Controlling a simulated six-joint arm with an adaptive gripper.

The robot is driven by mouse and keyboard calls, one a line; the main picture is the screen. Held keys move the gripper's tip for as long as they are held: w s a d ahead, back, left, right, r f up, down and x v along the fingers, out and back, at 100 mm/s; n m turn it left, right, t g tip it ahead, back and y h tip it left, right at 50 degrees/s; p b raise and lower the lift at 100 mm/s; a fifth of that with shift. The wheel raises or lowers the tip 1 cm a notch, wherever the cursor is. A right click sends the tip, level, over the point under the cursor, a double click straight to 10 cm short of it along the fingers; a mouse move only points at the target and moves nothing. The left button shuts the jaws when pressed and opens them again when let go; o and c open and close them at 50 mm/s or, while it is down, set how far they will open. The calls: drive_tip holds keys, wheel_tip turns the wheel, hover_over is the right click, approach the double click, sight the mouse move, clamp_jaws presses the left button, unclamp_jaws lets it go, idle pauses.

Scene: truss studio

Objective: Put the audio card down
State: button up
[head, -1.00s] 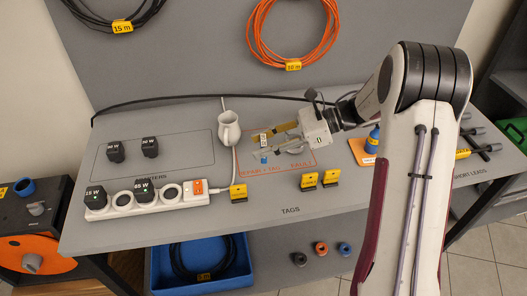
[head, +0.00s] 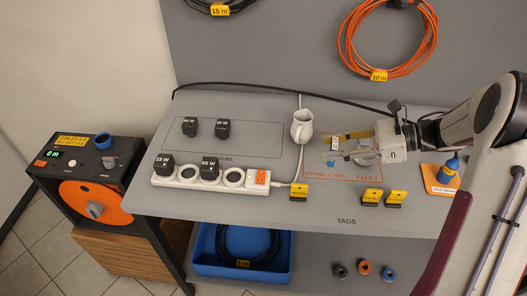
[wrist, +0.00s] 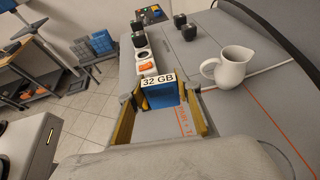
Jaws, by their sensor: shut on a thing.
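The audio card, a blue card (wrist: 161,97) with a white label reading "32 GB", is between the two yellowish fingers of my gripper (wrist: 160,108) in the wrist view. My gripper (head: 339,146) is shut on it. In the head view the card is small and partly hidden by the fingers. I cannot tell whether the card touches the bench.
A white jug (head: 302,127) stands just left of the gripper, with a pale cable behind it. A white power strip (head: 215,178) with black adapters lies further left. Yellow tags (head: 371,197) stand along the front.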

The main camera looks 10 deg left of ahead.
drive_tip(key=w+a+r, duration=0.1)
drive_tip(key=w+a, duration=0.2)
drive_tip(key=a, duration=2.4)
drive_tip(key=shift+w+d+f+m+t+h, duration=0.1)
drive_tip(key=shift+w+d+m+t+h, duration=0.1)
drive_tip(key=shift+w+m+t, duration=0.55)
drive_tip(key=shift+w+d+f+m+t+h, duration=0.15)
drive_tip(key=shift+w+d+m+t, duration=0.25)
drive_tip(key=shift+w, duration=0.5)
drive_tip(key=shift+w+d+f+m+t+h, duration=0.15)
drive_tip(key=shift+w+m+t, duration=0.3)
drive_tip(key=shift+w+t, duration=0.3)
drive_tip(key=shift+w+a, duration=0.1)
drive_tip(key=shift+f, duration=3.1)
drive_tip(key=shift+f, duration=1.85)
drive_tip(key=shift+f, duration=0.15)
